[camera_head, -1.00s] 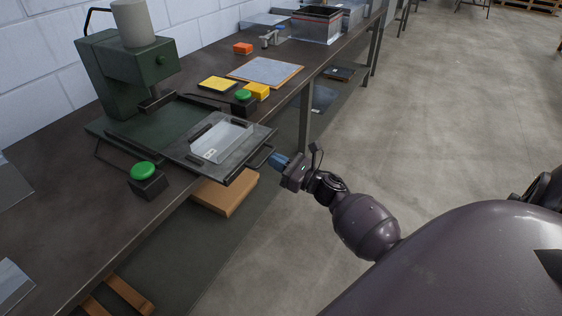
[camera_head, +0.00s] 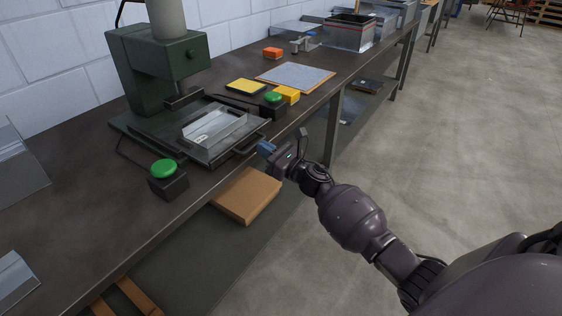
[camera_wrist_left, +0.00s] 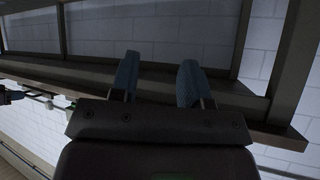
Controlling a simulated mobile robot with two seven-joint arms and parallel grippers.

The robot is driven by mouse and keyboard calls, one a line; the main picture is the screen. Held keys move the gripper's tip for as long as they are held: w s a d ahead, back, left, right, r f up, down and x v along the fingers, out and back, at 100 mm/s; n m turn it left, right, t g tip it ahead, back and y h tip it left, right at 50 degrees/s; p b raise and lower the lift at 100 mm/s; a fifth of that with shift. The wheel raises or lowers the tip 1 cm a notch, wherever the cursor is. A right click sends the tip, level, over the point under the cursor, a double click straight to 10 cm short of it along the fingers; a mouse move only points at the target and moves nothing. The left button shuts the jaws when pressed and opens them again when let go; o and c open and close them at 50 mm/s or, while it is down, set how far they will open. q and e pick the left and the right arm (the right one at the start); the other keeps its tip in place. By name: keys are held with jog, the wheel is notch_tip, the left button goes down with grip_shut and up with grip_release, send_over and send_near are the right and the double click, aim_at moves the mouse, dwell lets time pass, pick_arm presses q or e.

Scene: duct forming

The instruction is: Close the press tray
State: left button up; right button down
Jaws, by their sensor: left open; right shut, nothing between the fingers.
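The press tray (camera_head: 238,151) is a dark sliding plate with a handle on its front edge. It sits mostly over the base of the green press (camera_head: 157,75). A bent sheet-metal piece (camera_head: 212,128) lies on the tray. My right gripper (camera_head: 265,148) is shut and empty, its blue fingertips at or very near the tray's front handle; whether they touch it I cannot tell. My left gripper (camera_wrist_left: 158,82) shows only in the left wrist view. It is open with nothing between its blue fingers.
Green-topped buttons stand left (camera_head: 166,178) and right (camera_head: 273,104) of the press. A yellow pad (camera_head: 246,87), yellow block (camera_head: 288,94) and grey sheet on a board (camera_head: 296,75) lie farther back. A cardboard box (camera_head: 247,196) is below the bench edge.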

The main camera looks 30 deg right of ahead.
aim_at(247, 142)
jog(key=w, duration=0.1)
jog(key=w+a+b, duration=0.1)
jog(key=w, duration=0.2)
jog(key=shift+w+a+f, duration=0.1)
jog(key=shift+a+f, duration=0.2)
jog(key=shift+a, duration=0.1)
jog(key=shift+w+a+r+b, duration=0.15)
jog(key=shift+w+a+b, duration=0.15)
jog(key=shift+w, duration=0.3)
jog(key=shift+w+r, duration=0.15)
jog(key=shift+w, duration=0.05)
